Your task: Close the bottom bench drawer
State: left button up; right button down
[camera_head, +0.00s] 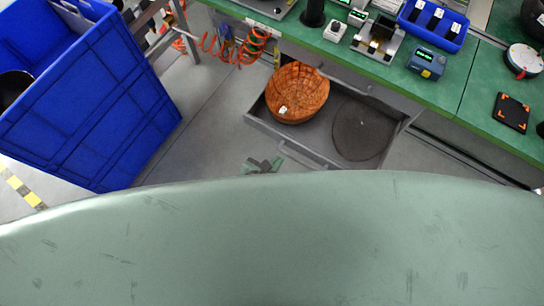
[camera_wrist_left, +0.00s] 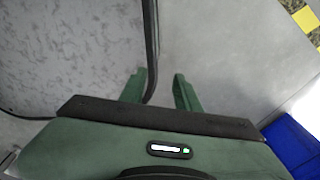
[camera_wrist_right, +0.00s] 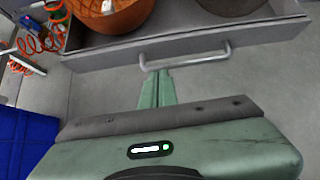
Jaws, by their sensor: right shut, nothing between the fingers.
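The bottom bench drawer (camera_head: 262,124) is pulled out below the green bench, with an orange basket (camera_head: 297,92) and a dark round disc (camera_head: 362,131) inside. In the right wrist view the drawer's front panel (camera_wrist_right: 108,57) and its bar handle (camera_wrist_right: 186,57) lie just past the fingertips. My right gripper (camera_head: 263,165) is shut and empty, in front of the drawer near the handle's left part; its fingers also show in the right wrist view (camera_wrist_right: 156,82). I cannot tell whether it touches the handle. My left gripper (camera_wrist_left: 160,85) is open and empty over bare floor; the head view does not show it.
A large blue crate (camera_head: 95,110) stands on the left. The green bench top (camera_head: 455,85) carries several devices and a blue bin (camera_head: 433,22). An orange coiled hose (camera_head: 250,45) hangs left of the drawer. Grey floor (camera_head: 195,140) is free between crate and drawer.

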aim_at(292, 143)
jog(key=w+d+f, duration=0.2)
jog(key=w, duration=0.1)
jog(key=w+d+f, duration=0.1)
jog(key=w, duration=0.1)
jog(key=shift+w+d, duration=0.1)
jog(key=shift+d, duration=0.25)
pick_arm(q)
jog(key=shift+w+a, duration=0.45)
jog(key=shift+w, duration=0.4)
pick_arm(e)
jog(key=shift+w+d, duration=0.25)
jog(key=shift+w, duration=0.1)
pick_arm(q)
jog(key=shift+s, duration=0.15)
jog(key=shift+r, duration=0.1)
